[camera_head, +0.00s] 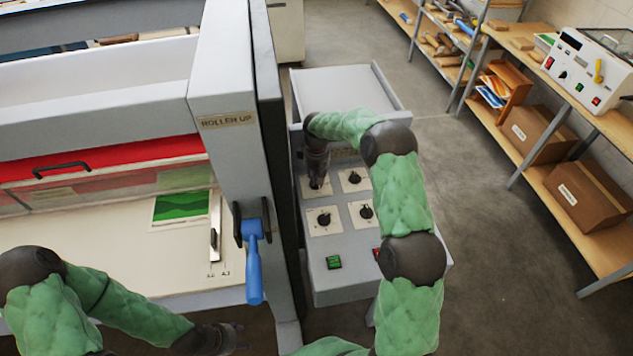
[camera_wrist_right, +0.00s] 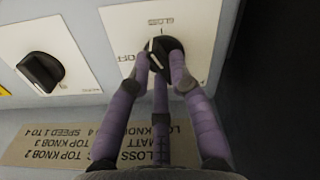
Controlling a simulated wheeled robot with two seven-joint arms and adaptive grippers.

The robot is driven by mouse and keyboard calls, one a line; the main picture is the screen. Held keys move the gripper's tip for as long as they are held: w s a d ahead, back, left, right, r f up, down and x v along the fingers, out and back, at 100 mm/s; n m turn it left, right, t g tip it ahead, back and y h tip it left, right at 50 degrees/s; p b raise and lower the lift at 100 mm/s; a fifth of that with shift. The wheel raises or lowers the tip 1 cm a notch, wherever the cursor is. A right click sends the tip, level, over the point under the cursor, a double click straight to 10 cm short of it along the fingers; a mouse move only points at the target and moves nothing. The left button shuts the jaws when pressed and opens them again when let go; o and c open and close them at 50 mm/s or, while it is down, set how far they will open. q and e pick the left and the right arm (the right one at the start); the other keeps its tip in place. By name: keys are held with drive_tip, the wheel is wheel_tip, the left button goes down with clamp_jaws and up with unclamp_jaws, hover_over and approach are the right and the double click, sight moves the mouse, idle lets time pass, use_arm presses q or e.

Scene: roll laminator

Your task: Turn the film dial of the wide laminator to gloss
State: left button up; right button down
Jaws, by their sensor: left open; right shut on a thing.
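The wide laminator's control panel (camera_head: 340,245) carries several black dials on pale plates. My right gripper (camera_head: 317,182) comes down on the upper-left dial, mostly hiding it in the head view. In the right wrist view, the fingers (camera_wrist_right: 165,75) are closed around the black film dial (camera_wrist_right: 160,45). Its plate reads GLOSS at the top edge and OFF at the left. A white mark shows on the dial's left part, but I cannot tell exactly where it points. My left gripper (camera_head: 232,338) is open and empty at the bottom, below the laminator bed.
Another dial (camera_wrist_right: 42,70) sits beside the held one. An instruction placard (camera_wrist_right: 80,145) lies under the fingers. A blue lever (camera_head: 253,265) hangs on the laminator's side post. A green button (camera_head: 333,262) is on the panel. Shelves with boxes (camera_head: 585,195) stand right; floor between is clear.

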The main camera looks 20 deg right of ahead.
drive_tip(key=m+b, duration=0.2)
drive_tip(key=m, duration=0.3)
drive_tip(key=shift+s, duration=0.1)
drive_tip(key=shift+m, duration=0.3)
idle(0.4)
drive_tip(key=c, duration=1.1)
unclamp_jaws()
drive_tip(key=shift+r, duration=0.1)
wheel_tip(320, 180, up, 12)
drive_tip(key=shift+f, duration=0.1)
